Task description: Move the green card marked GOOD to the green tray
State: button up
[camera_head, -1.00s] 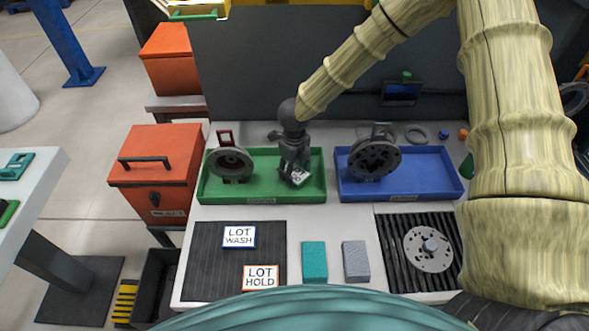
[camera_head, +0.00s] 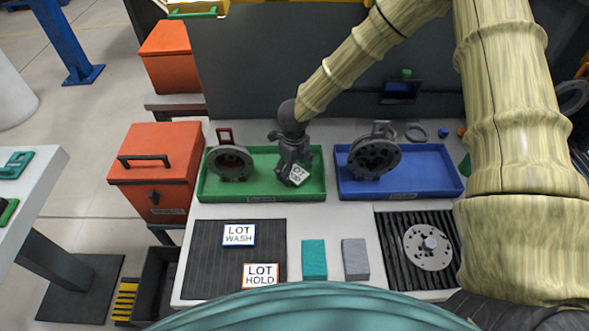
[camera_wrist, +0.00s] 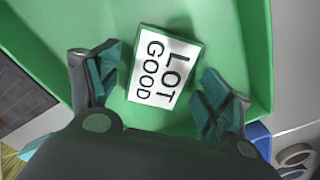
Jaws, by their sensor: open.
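The green-edged card marked LOT GOOD (camera_wrist: 165,66) is in the green tray (camera_wrist: 258,40), as the wrist view shows; it also shows in the head view (camera_head: 299,175), tilted in the picture. The green tray in the head view (camera_head: 262,194) also holds a round grey metal part at its left. My gripper (camera_wrist: 158,88) is open, with teal-padded fingers on either side of the card and gaps between them and it. In the head view my gripper (camera_head: 291,180) is over the tray's right half. Whether the card lies fully flat is hard to tell.
A blue tray (camera_head: 405,196) with a metal part (camera_head: 374,158) stands to the right. The dark mat (camera_head: 205,265) in front holds a LOT WASH card (camera_head: 239,235) and a LOT HOLD card (camera_head: 261,275). Teal (camera_head: 314,259) and grey (camera_head: 355,259) blocks stand beside it.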

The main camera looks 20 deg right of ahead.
aim_at(295, 173)
notch_tip(295, 173, up, 12)
jog(key=b, duration=0.2)
dwell(0.4)
jog(key=shift+r, duration=0.1)
jog(key=shift+s, duration=0.1)
